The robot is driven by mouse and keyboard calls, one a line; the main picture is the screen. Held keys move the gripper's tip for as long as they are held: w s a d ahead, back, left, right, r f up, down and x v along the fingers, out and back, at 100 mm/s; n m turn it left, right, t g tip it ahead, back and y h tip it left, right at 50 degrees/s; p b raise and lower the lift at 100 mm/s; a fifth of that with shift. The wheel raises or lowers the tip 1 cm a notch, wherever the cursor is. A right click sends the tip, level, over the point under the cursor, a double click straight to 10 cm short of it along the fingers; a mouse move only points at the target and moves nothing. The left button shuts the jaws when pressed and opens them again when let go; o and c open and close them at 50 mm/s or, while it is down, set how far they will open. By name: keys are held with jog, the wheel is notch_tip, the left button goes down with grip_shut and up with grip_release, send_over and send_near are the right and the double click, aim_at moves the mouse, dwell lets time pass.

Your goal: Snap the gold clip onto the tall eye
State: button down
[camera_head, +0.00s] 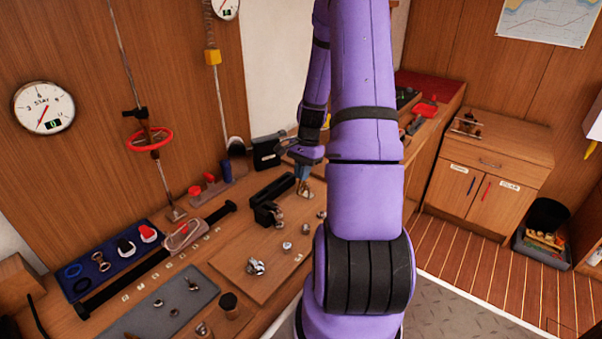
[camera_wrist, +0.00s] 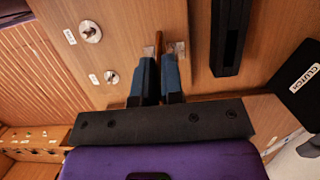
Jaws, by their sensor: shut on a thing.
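Two round metal fittings show left of the fingers in the wrist view, an upper one (camera_wrist: 90,32) and a lower one (camera_wrist: 111,76). I cannot tell which is the tall eye.
A black slotted block (camera_head: 272,188) lies beside the board; it also shows right of the fingers in the wrist view (camera_wrist: 230,35). A black box (camera_head: 267,152) stands behind it. A blue tray (camera_head: 100,262) with shackles and a grey mat (camera_head: 170,305) lie at the left.

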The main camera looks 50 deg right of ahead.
jog(key=shift+d+f, duration=0.15)
jog(key=shift+d, duration=0.4)
jog(key=shift+d+r, duration=0.45)
jog(key=shift+d, duration=0.1)
dwell(0.6)
jog(key=shift+a+r, duration=0.15)
jog(key=shift+r, duration=0.6)
dwell(0.5)
jog(key=c, duration=1.2)
grip_release()
jog(key=shift+o, duration=0.2)
jog(key=v, duration=1)
jog(key=shift+r, duration=0.4)
